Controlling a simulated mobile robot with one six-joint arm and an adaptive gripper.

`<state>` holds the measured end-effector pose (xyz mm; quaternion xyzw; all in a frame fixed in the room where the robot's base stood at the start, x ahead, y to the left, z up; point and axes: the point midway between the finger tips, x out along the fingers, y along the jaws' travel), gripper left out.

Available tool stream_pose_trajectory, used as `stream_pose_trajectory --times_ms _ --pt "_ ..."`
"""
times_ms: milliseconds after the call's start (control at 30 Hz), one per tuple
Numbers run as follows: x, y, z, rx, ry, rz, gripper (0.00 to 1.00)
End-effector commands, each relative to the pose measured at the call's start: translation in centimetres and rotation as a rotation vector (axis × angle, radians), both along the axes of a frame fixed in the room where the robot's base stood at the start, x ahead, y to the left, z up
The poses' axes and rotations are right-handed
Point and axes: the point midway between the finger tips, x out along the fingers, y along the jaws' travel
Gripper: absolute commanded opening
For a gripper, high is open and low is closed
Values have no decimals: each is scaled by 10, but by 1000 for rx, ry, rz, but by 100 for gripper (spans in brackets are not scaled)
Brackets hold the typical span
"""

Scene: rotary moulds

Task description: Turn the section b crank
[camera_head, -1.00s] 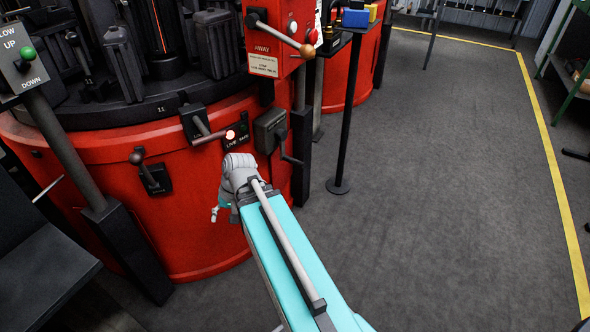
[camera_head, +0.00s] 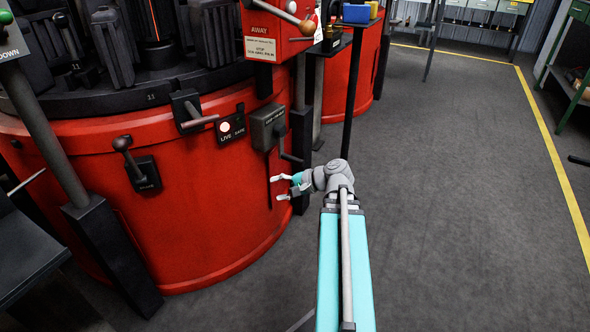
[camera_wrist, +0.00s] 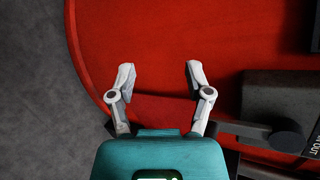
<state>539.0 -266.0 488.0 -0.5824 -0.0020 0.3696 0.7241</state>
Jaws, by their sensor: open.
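A dark grey box (camera_head: 267,127) is mounted on the red machine wall, with a dark crank (camera_head: 289,157) on its right side. Its label is too small to read in the head view, so I cannot confirm it says section b. My gripper (camera_head: 282,187) is open and empty, just below the crank and apart from it, with its fingers toward the red wall. In the wrist view my gripper (camera_wrist: 161,76) has its two fingers spread over bare red surface. A dark crank arm (camera_wrist: 284,136) and box (camera_wrist: 275,96) show to its right, partly cut off.
A lit LIVE panel (camera_head: 231,128), a lever switch (camera_head: 189,112) and another lever (camera_head: 137,165) sit left on the red drum (camera_head: 200,220). A red control box (camera_head: 277,40) and a black post (camera_head: 301,150) stand close by. The grey floor (camera_head: 450,200) at right is clear.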

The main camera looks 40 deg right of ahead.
Motion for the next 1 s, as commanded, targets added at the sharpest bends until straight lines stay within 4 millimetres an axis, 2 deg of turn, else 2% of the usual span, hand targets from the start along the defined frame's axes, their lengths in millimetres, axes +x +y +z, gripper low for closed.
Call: stream_pose_trajectory --times_ms 33,300,500,700,1000 --pt "-5 -14 -5 32 -21 -39 65" --pt "-37 -81 4 219 -147 -227 65" --pt "-63 -122 11 328 -237 -333 65" --pt "-80 -142 17 386 -289 -384 65" --pt "-83 -146 20 398 -298 -393 65"
